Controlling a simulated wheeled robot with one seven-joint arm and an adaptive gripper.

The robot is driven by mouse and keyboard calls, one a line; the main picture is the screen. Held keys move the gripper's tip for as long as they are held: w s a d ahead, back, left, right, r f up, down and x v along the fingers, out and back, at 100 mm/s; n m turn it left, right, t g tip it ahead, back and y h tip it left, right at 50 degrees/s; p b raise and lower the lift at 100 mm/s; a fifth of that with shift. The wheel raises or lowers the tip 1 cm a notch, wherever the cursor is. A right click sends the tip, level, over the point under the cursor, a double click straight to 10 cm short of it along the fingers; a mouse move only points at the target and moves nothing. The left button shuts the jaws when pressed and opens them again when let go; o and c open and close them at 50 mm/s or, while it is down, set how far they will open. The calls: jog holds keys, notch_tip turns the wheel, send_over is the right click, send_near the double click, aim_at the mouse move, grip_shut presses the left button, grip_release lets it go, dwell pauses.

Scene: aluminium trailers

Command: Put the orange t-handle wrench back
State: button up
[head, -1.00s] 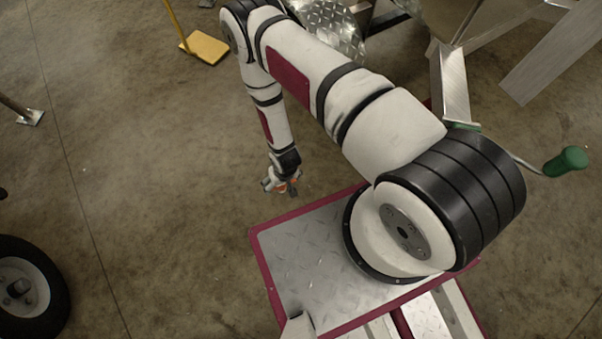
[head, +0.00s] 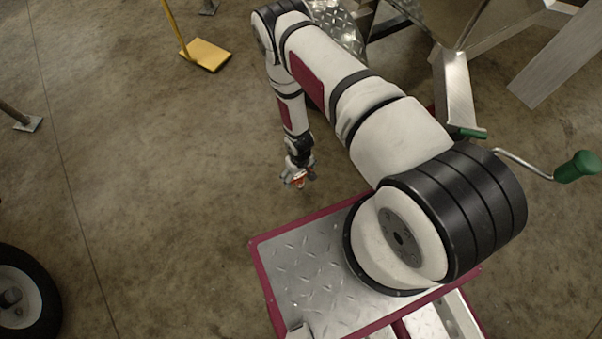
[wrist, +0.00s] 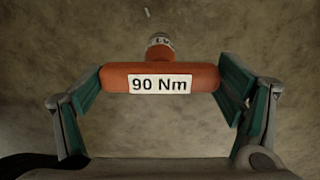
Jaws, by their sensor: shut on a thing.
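The orange t-handle wrench (wrist: 204,77) is held crosswise between the two teal-padded fingers of my gripper (wrist: 160,92) in the wrist view. Its crossbar bears a white label reading 90 Nm. Its stem runs away from the camera, with a pale printed band on it; the far end is hard to make out. In the head view my gripper (head: 298,174) hangs low over the concrete floor, left of my arm, with a small bit of orange showing between the fingers. No holder for the wrench can be made out.
An aluminium trailer frame (head: 455,90) and a crank with a green handle (head: 577,167) stand at the right. A yellow plate on a pole (head: 206,54) is at the upper left, a wheel (head: 30,300) at the lower left. The floor between is clear.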

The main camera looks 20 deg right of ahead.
jog(key=shift+w+d+f, duration=0.1)
jog(key=shift+w+d, duration=0.4)
jog(key=shift+w, duration=0.35)
jog(key=shift+w+d+f+b, duration=0.15)
jog(key=shift+f+b, duration=0.5)
jog(key=shift+f, duration=0.25)
jog(key=shift+w+d+f+b, duration=0.15)
jog(key=shift+f+b, duration=0.45)
jog(key=shift+f, duration=0.25)
jog(key=shift+f, duration=0.15)
jog(key=o, duration=1.5)
jog(key=shift+o, duration=0.2)
